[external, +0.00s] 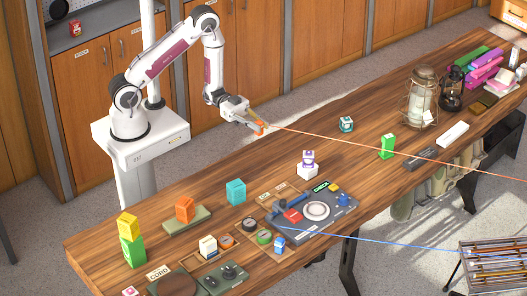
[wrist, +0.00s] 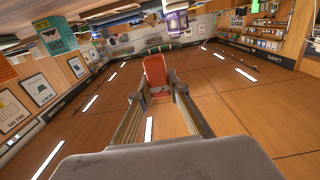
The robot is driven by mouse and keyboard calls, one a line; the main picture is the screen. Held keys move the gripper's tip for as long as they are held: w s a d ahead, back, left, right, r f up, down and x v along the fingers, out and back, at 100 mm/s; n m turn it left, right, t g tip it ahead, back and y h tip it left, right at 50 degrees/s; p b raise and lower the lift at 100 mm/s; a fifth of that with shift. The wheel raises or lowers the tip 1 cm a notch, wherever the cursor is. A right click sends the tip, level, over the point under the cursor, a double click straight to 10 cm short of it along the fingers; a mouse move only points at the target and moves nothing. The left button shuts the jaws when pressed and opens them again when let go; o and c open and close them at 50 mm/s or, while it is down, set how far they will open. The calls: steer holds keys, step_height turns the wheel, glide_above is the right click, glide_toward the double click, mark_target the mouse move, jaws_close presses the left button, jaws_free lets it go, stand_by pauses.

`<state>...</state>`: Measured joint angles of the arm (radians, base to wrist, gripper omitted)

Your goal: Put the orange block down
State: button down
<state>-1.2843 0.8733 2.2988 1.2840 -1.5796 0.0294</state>
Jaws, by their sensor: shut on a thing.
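My gripper (external: 259,126) is held out above the back of the wooden table, shut on a small orange piece. In the wrist view the orange piece (wrist: 156,72) sits between the two fingertips, pale at its lower end. An orange cord (external: 390,152) runs from the gripper off to the right. Its exact join to the piece is too small to tell. A separate orange block (external: 184,208) stands on a green pad (external: 196,221) at the table's left part, apart from my gripper.
A turquoise block (external: 236,191) stands right of the pad, and yellow and green blocks (external: 130,238) are stacked at left. A grey-blue panel (external: 318,222) with a blue cord (external: 370,240) lies in front. Lanterns (external: 421,95) stand at right.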

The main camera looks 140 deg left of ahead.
steer(key=shift+f, duration=0.1)
steer(key=shift+f, duration=2.8)
steer(key=shift+f, duration=1.9)
steer(key=shift+f, duration=0.15)
steer(key=c, duration=1.9)
jaws_free()
steer(key=shift+s, duration=0.2)
